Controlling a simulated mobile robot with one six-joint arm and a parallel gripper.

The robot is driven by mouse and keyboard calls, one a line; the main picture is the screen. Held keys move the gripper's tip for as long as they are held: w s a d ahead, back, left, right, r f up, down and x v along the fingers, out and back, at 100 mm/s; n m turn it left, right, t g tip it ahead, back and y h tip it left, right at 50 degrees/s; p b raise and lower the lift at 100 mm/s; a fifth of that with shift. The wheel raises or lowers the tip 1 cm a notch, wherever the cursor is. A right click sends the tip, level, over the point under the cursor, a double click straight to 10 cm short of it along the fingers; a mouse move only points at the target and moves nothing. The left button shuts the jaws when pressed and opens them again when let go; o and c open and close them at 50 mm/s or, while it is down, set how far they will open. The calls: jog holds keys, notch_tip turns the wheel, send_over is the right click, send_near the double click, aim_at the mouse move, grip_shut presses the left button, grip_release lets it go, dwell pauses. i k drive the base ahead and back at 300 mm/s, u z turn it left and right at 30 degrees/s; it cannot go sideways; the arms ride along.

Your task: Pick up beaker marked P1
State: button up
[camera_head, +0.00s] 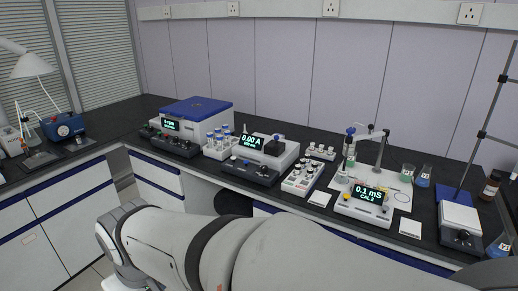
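A beaker with blue liquid (500,246) stands at the right edge of the bench, partly cut off by the frame. It has a small tilted label that I cannot read for sure. Another beaker with blue liquid (423,177) stands further back, right of the conductivity meter, with a small label also too small to read surely. A beaker with green liquid (407,173) stands just left of it. I cannot tell which one is marked P1. My arm's pale links fill the lower foreground; my gripper is out of view.
A conductivity meter (365,203) reading 0.1 mS stands in front of an electrode stand (381,150). A white stirrer-like base (460,224) with a tall rod is near the right beaker. A brown bottle (491,186) stands behind. Vial racks (302,179) and instruments fill the bench leftward.

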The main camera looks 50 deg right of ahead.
aim_at(408, 170)
jog(key=z, duration=2.65)
